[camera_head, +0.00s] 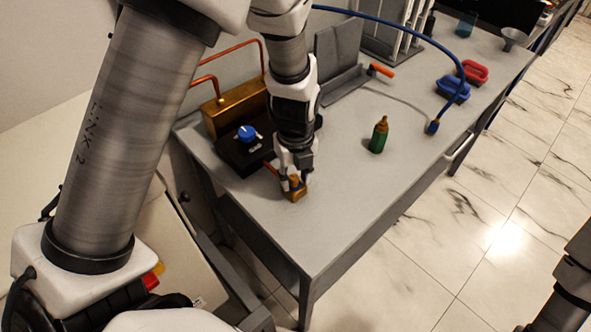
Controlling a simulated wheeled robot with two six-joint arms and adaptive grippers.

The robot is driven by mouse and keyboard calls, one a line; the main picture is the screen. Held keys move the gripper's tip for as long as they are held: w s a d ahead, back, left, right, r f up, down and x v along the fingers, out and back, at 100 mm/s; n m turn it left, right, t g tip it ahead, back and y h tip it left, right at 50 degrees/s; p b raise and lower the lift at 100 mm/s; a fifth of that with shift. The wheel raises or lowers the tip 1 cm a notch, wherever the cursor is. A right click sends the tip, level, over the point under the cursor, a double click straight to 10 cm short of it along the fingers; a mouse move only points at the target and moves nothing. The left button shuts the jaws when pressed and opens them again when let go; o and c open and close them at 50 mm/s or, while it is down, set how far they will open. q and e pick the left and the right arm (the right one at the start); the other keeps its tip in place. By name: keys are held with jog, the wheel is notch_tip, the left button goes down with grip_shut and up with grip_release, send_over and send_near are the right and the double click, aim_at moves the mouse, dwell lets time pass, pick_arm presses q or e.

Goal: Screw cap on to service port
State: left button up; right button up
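My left gripper (295,183) points down at the near left part of the grey table. Its fingertips are at a small brass fitting (296,196), which looks like the service port. I cannot make out a cap, and whether the fingers are shut on anything is too small to tell. A dark part of my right arm or gripper (570,275) shows at the lower right edge, away from the table; its fingertips cannot be made out.
A black box with a blue knob (246,133) and a brass block with copper pipes (233,110) stand left of the gripper. A green bottle (378,138) stands upright to the right. A blue hose (433,126) and blue and red clamp-like items (453,88) lie farther back. The table's front right is clear.

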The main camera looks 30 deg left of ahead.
pick_arm(q)
jog(key=shift+r+n+p, duration=0.15)
jog(key=shift+n+p, duration=0.2)
jog(key=shift+n, duration=0.85)
jog(key=n+p, duration=0.1)
jog(key=n, duration=0.2)
jog(key=shift+r+p, duration=0.1)
jog(key=shift+p, duration=0.3)
jog(key=shift+n, duration=1.1)
jog(key=shift+n+p, duration=0.9)
jog(key=shift+n, duration=0.3)
jog(key=shift+n+p, duration=0.3)
jog(key=shift+n, duration=0.8)
jog(key=shift+n+p, duration=0.6)
jog(key=shift+n, duration=0.4)
jog(key=n+p, duration=0.1)
jog(key=n, duration=0.1)
jog(key=shift+n, duration=0.3)
jog(key=shift+f, duration=0.2)
grip_shut()
jog(key=shift+f, duration=0.1)
